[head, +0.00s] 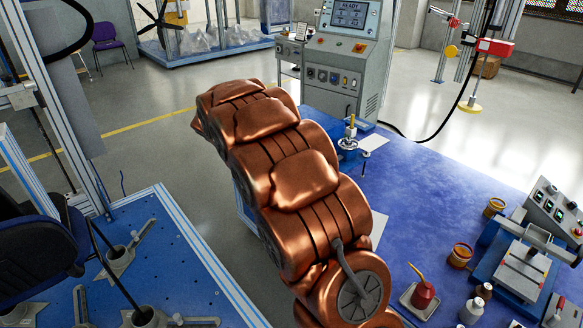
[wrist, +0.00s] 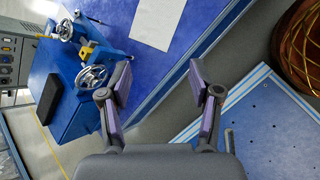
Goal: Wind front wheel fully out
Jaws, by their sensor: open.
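A blue fixture (wrist: 70,95) carries two silver handwheels in the wrist view. The lower, nearer wheel (wrist: 93,76) is just left of my gripper's left finger. The other wheel (wrist: 66,29) is farther up and left, with a yellow part between them. My gripper (wrist: 161,72) is open and empty, its two fingers wide apart. The left finger is close to the nearer wheel in the picture; I cannot tell whether it touches. In the head view, the fixture (head: 350,150) shows only partly behind my copper-coloured arm, and my gripper is hidden there.
The fixture is on a blue bench (head: 420,190). White paper (wrist: 160,22) lies beside it. A control cabinet (head: 335,75) stands behind. An oil can (head: 423,295) and several small pots are at the bench's front.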

